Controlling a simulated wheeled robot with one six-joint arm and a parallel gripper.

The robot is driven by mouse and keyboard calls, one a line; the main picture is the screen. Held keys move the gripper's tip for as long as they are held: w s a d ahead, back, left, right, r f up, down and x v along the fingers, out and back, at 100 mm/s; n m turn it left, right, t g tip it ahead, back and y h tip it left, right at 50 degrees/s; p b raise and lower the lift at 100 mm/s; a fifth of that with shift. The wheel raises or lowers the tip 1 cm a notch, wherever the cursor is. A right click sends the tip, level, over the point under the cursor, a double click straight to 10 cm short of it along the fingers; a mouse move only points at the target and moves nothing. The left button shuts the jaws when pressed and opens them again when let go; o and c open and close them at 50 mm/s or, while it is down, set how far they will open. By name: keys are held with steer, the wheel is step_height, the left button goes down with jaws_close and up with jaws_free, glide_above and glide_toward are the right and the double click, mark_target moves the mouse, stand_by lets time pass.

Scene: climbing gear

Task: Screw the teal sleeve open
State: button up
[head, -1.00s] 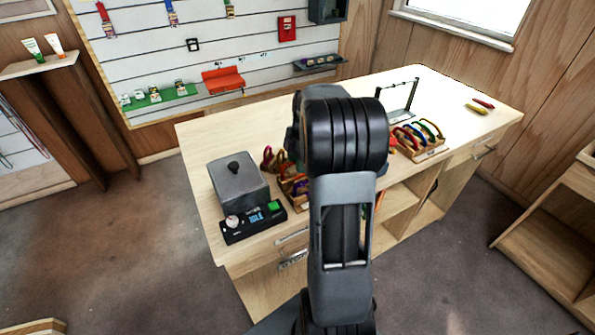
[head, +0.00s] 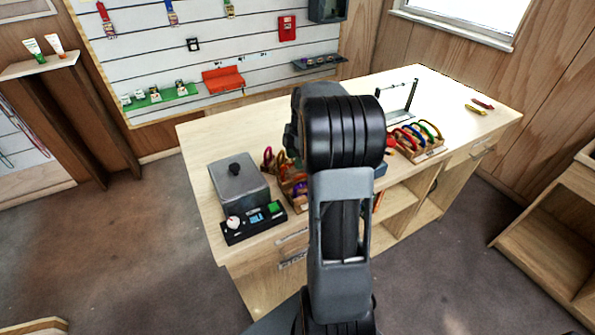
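No teal sleeve can be made out in the head view; it may be hidden behind my arm or too small to tell. Coloured carabiners stand in a wooden rack (head: 428,152) on the right part of the workbench (head: 225,137). More carabiners (head: 299,188) are in a second holder left of my arm, partly hidden by it. My arm rises through the middle of the view and reaches over the bench. My gripper is hidden behind it, so its fingers and anything in them do not show.
A grey box with a black knob (head: 237,182) and a control panel (head: 254,222) stand at the bench's left end. A thin metal stand (head: 412,103) is behind the right rack. Yellow (head: 475,109) and red (head: 484,103) items lie far right. The bench's back left is clear.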

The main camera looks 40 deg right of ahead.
steer(key=shift+r+p, duration=0.45)
steer(key=shift+r, duration=0.4)
steer(key=shift+s+f, duration=0.1)
steer(key=shift+s+a+b, duration=0.1)
steer(key=shift+s+b, duration=0.2)
steer(key=shift+s, duration=0.3)
steer(key=shift+a+f+b, duration=0.1)
steer(key=shift+f+b, duration=1)
steer(key=shift+f, duration=0.3)
steer(key=shift+w+p, duration=0.3)
steer(key=shift+w, duration=0.45)
steer(key=shift+r, duration=0.25)
